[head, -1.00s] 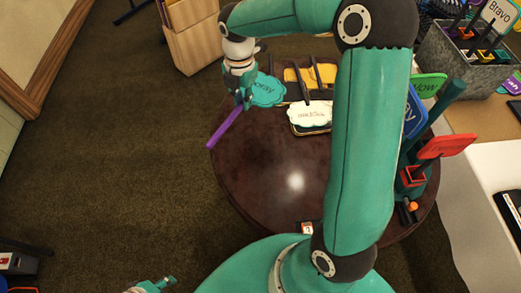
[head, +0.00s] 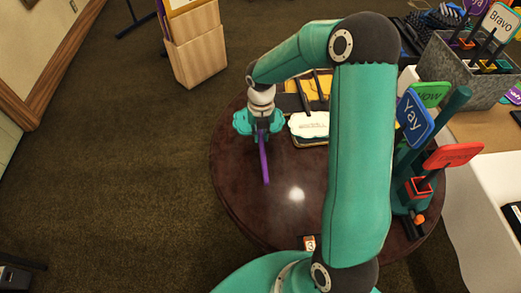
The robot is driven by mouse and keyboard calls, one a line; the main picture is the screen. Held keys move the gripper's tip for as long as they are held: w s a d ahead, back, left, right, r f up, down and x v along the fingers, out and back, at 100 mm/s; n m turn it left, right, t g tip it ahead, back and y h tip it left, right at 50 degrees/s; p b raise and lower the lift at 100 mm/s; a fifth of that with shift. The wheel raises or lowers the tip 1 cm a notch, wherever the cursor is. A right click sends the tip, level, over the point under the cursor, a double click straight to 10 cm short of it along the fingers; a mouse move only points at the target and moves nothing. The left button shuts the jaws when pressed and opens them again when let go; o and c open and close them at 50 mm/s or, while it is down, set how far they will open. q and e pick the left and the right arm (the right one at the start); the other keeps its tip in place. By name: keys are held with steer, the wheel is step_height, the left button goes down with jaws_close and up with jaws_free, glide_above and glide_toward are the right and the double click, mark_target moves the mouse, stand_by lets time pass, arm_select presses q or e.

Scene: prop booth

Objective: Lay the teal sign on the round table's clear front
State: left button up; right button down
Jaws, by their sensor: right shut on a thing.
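The teal sign (head: 242,122) has a scalloped head and a purple stick (head: 264,165). My right gripper (head: 263,132) is shut on it, over the left part of the dark round table (head: 240,195). The gripper hides the middle of the sign head, and its lettering cannot be read. The stick points toward the table's front; I cannot tell whether it touches the top. The table's front left is bare and glossy. My left gripper is not in view.
A white cloud-shaped sign (head: 310,125) lies behind, near a dark tray with yellow compartments (head: 318,88). At the right, a teal rack holds blue (head: 414,118), green (head: 432,94) and red (head: 452,155) signs. A small numbered block (head: 309,243) sits at the front edge.

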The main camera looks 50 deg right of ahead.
mark_target(261, 136)
step_height(261, 136, down, 8)
steer(key=shift+f, duration=0.2)
steer(key=shift+f, duration=0.1)
stand_by(0.3)
steer(key=c, duration=1.1)
jaws_free()
steer(key=shift+c, duration=0.2)
step_height(261, 136, up, 12)
steer(key=shift+r, duration=0.1)
